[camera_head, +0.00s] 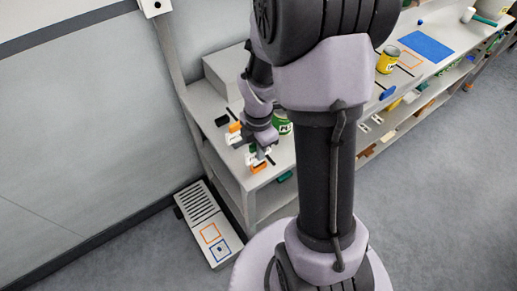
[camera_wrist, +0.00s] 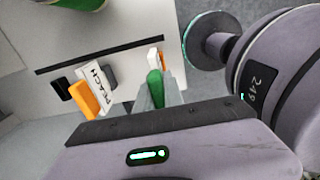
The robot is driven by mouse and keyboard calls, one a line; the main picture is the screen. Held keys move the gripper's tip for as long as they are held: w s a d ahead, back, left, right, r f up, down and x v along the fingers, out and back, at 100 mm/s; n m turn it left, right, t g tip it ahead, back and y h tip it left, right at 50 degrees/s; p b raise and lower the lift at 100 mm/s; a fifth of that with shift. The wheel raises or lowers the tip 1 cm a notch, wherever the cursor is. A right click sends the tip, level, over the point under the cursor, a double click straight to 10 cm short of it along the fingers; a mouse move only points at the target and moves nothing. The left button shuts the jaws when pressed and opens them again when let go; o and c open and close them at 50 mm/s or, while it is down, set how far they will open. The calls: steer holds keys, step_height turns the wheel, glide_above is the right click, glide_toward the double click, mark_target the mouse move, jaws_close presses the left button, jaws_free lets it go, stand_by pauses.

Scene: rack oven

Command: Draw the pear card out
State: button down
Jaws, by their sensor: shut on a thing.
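In the wrist view, my gripper (camera_wrist: 158,93) is shut on a narrow green piece (camera_wrist: 155,84). I see it nearly edge-on and cannot read a label, so I cannot confirm that it is the pear card. A white card marked PEACH (camera_wrist: 90,90) stands to its left, beside an orange block (camera_wrist: 84,101). In the head view my gripper (camera_head: 262,154) is low over the near left end of the bench, among small white and orange pieces. The held piece is mostly hidden there.
A green can (camera_head: 284,127) stands close behind my gripper, partly hidden by my arm. An orange block (camera_head: 258,168) lies near the bench's front edge. A yellow can (camera_head: 387,63) and a blue mat (camera_head: 427,46) are farther right. A slotted grey panel (camera_head: 199,206) lies on the floor.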

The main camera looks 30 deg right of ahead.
steer(key=shift+r, duration=0.25)
step_height(320, 180, up, 4)
steer(key=p, duration=0.4)
steer(key=shift+f, duration=0.1)
